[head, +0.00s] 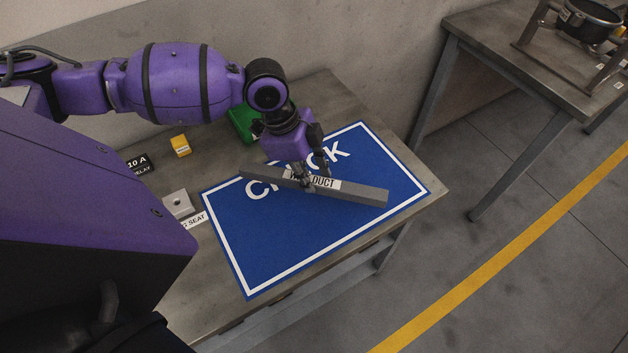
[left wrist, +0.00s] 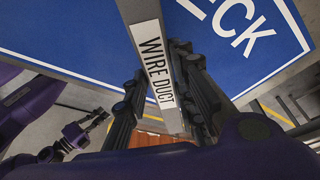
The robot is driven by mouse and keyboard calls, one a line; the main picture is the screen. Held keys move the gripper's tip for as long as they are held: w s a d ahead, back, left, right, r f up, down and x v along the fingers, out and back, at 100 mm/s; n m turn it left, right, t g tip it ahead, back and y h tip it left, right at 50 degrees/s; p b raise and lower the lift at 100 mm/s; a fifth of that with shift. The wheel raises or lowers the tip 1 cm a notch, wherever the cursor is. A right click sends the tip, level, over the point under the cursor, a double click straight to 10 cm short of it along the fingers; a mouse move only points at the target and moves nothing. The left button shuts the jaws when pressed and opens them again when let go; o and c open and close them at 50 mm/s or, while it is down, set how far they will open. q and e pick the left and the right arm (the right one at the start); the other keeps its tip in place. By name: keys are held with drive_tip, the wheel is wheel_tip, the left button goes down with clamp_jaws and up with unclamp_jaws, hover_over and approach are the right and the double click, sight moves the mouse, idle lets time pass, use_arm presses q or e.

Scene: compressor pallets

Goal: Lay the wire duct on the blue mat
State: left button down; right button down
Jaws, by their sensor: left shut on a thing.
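The wire duct (head: 360,192) is a long grey bar with a white "WIRE DUCT" label. My left gripper (head: 310,182) is shut on it near its middle, from above. In the left wrist view the duct (left wrist: 157,60) runs between the two fingers. The blue mat (head: 285,250), white-bordered with "CHECK" lettering, lies on the bench under the duct. The duct crosses the upper part of the mat, its left end near the mat's far edge. I cannot tell whether it touches the mat. My right gripper (left wrist: 97,120) shows small in the left wrist view, its jaws unclear.
A grey bench (head: 225,125) bears the mat. Left of the mat are a metal block (head: 178,203), a black relay label (head: 138,162) and a yellow block (head: 181,145). A green box (head: 243,122) stands behind. Another bench (head: 480,35) with a metal frame is at upper right.

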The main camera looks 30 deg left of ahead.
use_arm(q)
drive_tip(key=shift+w+f, duration=0.35)
drive_tip(key=shift+w, duration=0.05)
drive_tip(key=x, duration=0.3)
drive_tip(key=shift+w+a+f, duration=0.2)
drive_tip(key=shift+a+f, duration=0.1)
drive_tip(key=shift+f, duration=0.15)
drive_tip(key=c, duration=1.5)
unclamp_jaws()
drive_tip(key=shift+f, duration=0.1)
drive_tip(key=shift+o, duration=0.2)
drive_tip(key=v, duration=1.2)
drive_tip(key=shift+s+a, duration=0.1)
